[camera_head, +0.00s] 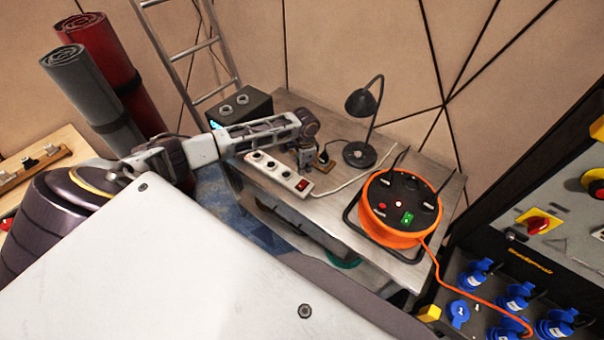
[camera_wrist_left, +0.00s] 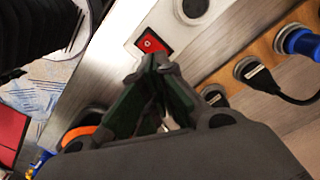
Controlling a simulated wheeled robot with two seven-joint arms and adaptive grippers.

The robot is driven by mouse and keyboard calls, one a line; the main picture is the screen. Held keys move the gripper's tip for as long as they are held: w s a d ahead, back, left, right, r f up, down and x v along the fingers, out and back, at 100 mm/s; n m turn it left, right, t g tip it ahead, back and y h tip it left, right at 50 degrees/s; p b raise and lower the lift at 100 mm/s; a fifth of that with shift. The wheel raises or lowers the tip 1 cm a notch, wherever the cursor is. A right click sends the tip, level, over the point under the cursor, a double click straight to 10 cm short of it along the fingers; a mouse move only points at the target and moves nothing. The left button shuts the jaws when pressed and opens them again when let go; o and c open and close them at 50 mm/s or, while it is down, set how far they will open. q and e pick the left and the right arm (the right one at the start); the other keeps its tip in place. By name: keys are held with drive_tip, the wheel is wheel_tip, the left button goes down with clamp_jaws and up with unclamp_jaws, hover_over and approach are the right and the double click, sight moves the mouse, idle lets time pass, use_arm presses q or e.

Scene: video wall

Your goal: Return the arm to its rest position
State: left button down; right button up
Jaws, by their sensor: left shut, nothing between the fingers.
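My left arm reaches in from the left in the head view. Its gripper (camera_head: 305,166) points down over the table (camera_head: 405,150), beside the red-switch end of a white power strip (camera_head: 268,168). In the left wrist view the fingers (camera_wrist_left: 156,66) are shut with nothing between them. Their tips appear close to the red switch (camera_wrist_left: 152,43); whether they touch it is not clear. My right gripper is in neither view.
A wooden block (camera_head: 325,166) with a black plug, a black desk lamp (camera_head: 361,154), an orange cable reel (camera_head: 400,232) and a dark box (camera_head: 247,106) crowd the table. A ladder (camera_head: 196,48) leans behind. A panel with blue connectors (camera_head: 473,279) stands at right.

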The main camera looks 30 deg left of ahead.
use_arm(q)
drive_tip(key=shift+r, duration=0.1)
idle(0.6)
drive_tip(key=s+d+t+h, duration=0.1)
drive_tip(key=s+d, duration=0.5)
drive_tip(key=d, duration=0.3)
drive_tip(key=s+d+t+h, duration=0.1)
drive_tip(key=s+d, duration=0.4)
drive_tip(key=d, duration=0.5)
drive_tip(key=s+a+r+n+t+y, duration=0.2)
drive_tip(key=s+a+r+n, duration=0.4)
drive_tip(key=s, duration=0.6)
wheel_tip(320, 180, down, 34)
drive_tip(key=s+a+m+g+b, duration=0.1)
drive_tip(key=s+g+b, duration=0.1)
drive_tip(key=s, duration=0.1)
drive_tip(key=s+a+f+b, duration=0.1)
drive_tip(key=s+a+f, duration=0.1)
drive_tip(key=s+f, duration=0.8)
drive_tip(key=s+a+f+g+b, duration=0.1)
drive_tip(key=s+a+f, duration=0.1)
drive_tip(key=s+f, duration=0.9)
drive_tip(key=shift+s+a+f, duration=0.15)
drive_tip(key=shift+s+f, duration=0.1)
drive_tip(key=shift+s, duration=0.2)
